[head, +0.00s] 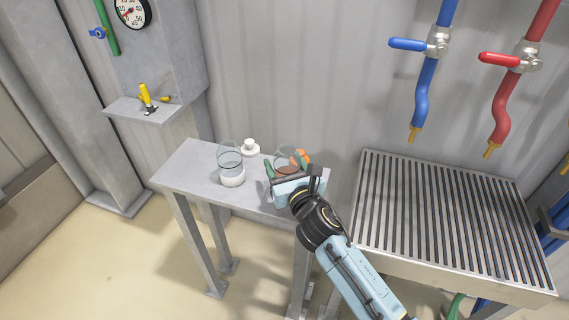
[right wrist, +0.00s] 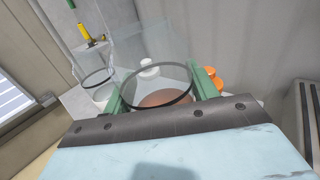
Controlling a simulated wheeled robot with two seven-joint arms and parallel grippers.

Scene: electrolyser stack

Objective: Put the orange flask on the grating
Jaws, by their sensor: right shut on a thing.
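The orange flask (head: 286,167) is a clear glass vessel with a dark ring and a brownish-orange bottom. It is at the right end of the small grey table. In the right wrist view the flask (right wrist: 165,97) is between the two green fingers. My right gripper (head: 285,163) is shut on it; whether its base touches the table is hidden. The grating (head: 440,215), a slatted metal top, is to the right of the table, empty. A strip of it shows at the right edge of the right wrist view (right wrist: 306,115). My left gripper is not in view.
On the grey table (head: 196,160) stand a clear glass vessel with a white bottom (head: 231,168) and a small white stoppered piece (head: 250,147). Orange pieces (right wrist: 213,78) stand just beyond the right finger. Blue (head: 421,100) and red (head: 502,110) pipes hang above the grating's back edge.

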